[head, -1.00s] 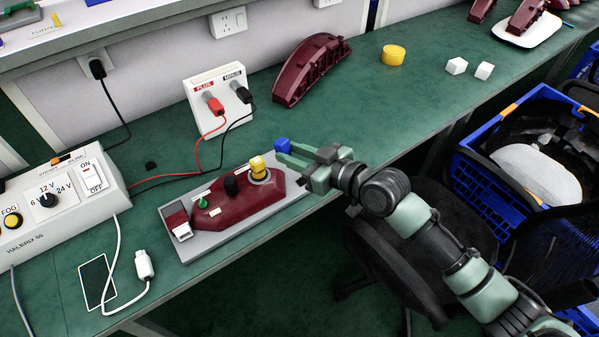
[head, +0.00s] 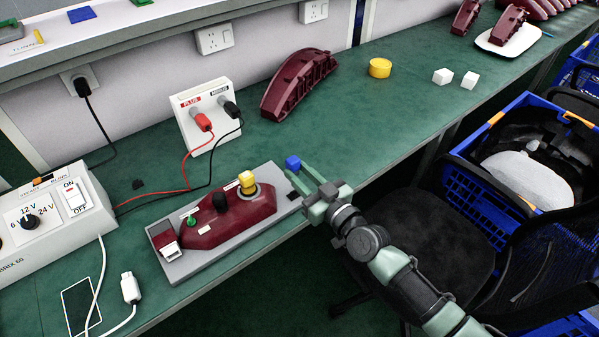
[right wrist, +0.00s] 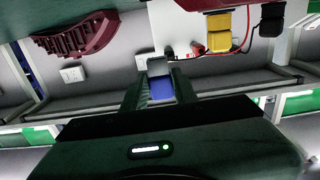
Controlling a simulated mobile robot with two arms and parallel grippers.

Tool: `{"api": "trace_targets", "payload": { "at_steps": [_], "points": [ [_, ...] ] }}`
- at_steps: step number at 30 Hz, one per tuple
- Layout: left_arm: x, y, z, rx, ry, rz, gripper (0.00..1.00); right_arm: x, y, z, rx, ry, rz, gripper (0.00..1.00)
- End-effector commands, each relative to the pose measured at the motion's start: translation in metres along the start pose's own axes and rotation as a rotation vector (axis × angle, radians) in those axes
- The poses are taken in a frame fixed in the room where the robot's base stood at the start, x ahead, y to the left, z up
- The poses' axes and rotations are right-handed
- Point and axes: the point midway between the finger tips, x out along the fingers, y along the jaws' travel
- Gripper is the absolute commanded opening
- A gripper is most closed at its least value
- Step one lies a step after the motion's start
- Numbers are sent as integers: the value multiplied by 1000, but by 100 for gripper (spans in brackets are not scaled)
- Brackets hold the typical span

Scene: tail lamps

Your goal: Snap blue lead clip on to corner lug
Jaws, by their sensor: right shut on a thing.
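The blue clip (head: 292,162) is between the fingertips of my right gripper (head: 299,174), held above the bench just right of the lamp fixture. The clip also shows in the right wrist view (right wrist: 161,88), between the two dark fingers. The dark red lamp (head: 235,222) lies on a grey plate (head: 180,272). I cannot tell which part is the corner lug. My left gripper is out of view.
A white terminal block (head: 195,122) with red and black leads stands behind the lamp. A power supply (head: 45,213) is at the left. A red lamp shell (head: 299,82) and a yellow round piece (head: 380,68) lie further back. A chair (head: 425,235) stands at the bench front.

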Motion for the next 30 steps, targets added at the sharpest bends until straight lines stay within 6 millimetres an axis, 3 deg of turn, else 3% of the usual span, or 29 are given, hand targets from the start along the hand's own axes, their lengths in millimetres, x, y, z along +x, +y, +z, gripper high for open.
{"api": "trace_targets", "payload": {
  "at_steps": [3, 12, 30],
  "points": [
    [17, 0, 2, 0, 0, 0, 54, 0, 0, 17, 0, 0, 0, 0],
    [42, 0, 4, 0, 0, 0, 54, 0, 0, 44, -1, 1, 0, 0],
    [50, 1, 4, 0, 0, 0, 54, 0, 0, 52, 0, 0, -1, 0]
  ]
}}
